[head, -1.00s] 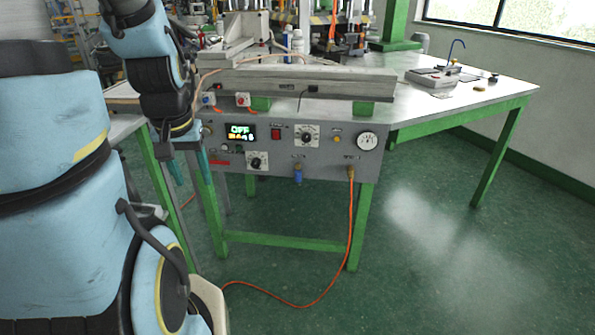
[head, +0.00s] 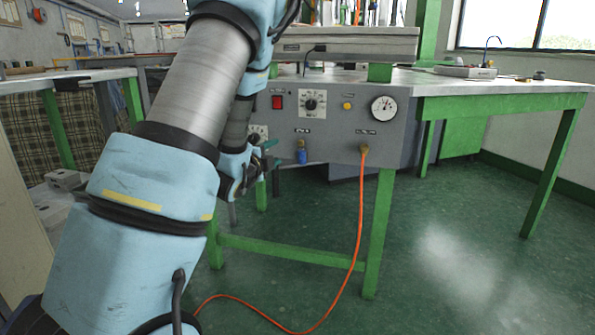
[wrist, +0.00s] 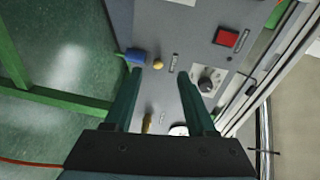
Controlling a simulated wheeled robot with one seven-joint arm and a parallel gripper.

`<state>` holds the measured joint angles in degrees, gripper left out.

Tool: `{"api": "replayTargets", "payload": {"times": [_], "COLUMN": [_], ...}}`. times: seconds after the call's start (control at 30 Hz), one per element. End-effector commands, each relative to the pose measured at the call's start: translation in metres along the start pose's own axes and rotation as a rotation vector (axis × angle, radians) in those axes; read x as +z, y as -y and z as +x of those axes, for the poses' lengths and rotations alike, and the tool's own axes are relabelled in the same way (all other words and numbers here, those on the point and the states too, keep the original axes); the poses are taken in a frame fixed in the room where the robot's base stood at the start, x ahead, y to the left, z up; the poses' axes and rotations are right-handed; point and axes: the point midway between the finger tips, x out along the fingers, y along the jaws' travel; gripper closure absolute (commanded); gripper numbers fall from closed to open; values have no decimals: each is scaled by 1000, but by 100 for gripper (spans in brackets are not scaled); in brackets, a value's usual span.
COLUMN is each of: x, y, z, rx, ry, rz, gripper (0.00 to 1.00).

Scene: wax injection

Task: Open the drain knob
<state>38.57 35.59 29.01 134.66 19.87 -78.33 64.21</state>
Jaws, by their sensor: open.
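A small blue knob with a brass-coloured top (head: 301,153) sits low on the grey front panel (head: 330,130) in the head view; I take it for the drain knob. My gripper (head: 270,156) is just left of it, partly hidden by my arm, and apart from it. In the wrist view my gripper (wrist: 161,75) is open, with two green fingers pointing at the panel and nothing between them.
The panel also carries a red switch (head: 278,102), a black dial (head: 311,103), a yellow button (head: 347,105) and a gauge (head: 384,109). An orange hose (head: 360,230) hangs from a brass fitting to the floor. Green table legs stand below; the floor at right is clear.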

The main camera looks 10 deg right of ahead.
Motion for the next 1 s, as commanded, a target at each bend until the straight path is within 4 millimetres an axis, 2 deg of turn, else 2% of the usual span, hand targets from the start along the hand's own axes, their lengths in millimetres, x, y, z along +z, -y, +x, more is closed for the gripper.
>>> {"api": "replayTargets", "payload": {"times": [0.03,0.23,0.33,0.7,0.8,1.0], "x": [-6,-18,-20,-26,-26,-27], "y": [-14,-13,-12,-7,-6,-4], "z": [3,10,19,85,98,112], "rx": [-22,-76,-78,-78,-77,-76], "ry": [-29,-82,-85,-84,-82,-81], "rz": [36,107,110,107,106,105], "gripper": [44,44,44,44,44,44]}}
